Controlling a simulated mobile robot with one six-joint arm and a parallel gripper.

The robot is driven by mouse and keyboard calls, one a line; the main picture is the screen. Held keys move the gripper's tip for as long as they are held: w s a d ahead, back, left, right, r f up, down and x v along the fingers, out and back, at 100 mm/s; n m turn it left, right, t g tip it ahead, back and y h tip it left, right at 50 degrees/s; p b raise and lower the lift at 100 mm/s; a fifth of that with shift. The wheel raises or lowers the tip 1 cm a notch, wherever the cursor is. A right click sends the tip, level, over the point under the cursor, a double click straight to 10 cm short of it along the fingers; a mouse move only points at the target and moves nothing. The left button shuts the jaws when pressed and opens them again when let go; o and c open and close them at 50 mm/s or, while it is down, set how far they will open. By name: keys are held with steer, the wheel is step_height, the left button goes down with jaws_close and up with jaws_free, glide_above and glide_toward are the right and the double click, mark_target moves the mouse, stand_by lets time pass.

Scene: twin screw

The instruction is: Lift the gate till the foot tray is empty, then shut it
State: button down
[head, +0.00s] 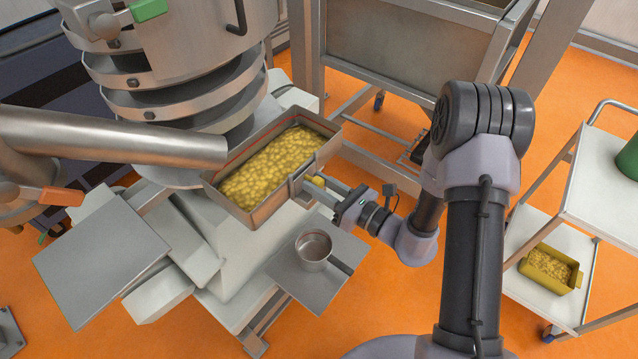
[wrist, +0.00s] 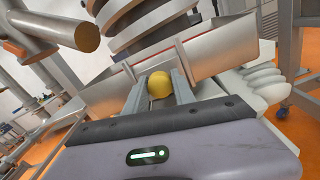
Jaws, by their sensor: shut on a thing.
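The foot tray (head: 262,213) is a long metal tray below the spiral column, with a thin red line inside its far wall. Small yellow pieces (head: 275,165) cover much of its floor. The gate (head: 299,184) is a small metal plate at the tray's near right wall; I cannot tell how far up it is. My gripper (head: 318,188) reaches it from the right, shut on a yellow knob (wrist: 159,84) that shows between the two fingers in the wrist view. The knob is partly hidden by the fingers in the head view.
A metal pan (head: 313,249) stands on a flat plate (head: 330,272) below the gate. A thick pipe (head: 120,137) ends at the tray's left. A white cart (head: 600,185) at right carries a yellow bin (head: 549,269) of pieces on its lower shelf.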

mark_target(319, 180)
stand_by(0.9)
step_height(319, 180, up, 4)
steer(key=p, duration=0.3)
steer(key=shift+r, duration=0.2)
steer(key=shift+f, duration=0.2)
steer(key=c, duration=1.1)
jaws_free()
steer(key=shift+o, duration=0.2)
steer(key=p+v, duration=0.1)
steer(key=v, duration=1.6)
steer(key=shift+s+d, duration=0.2)
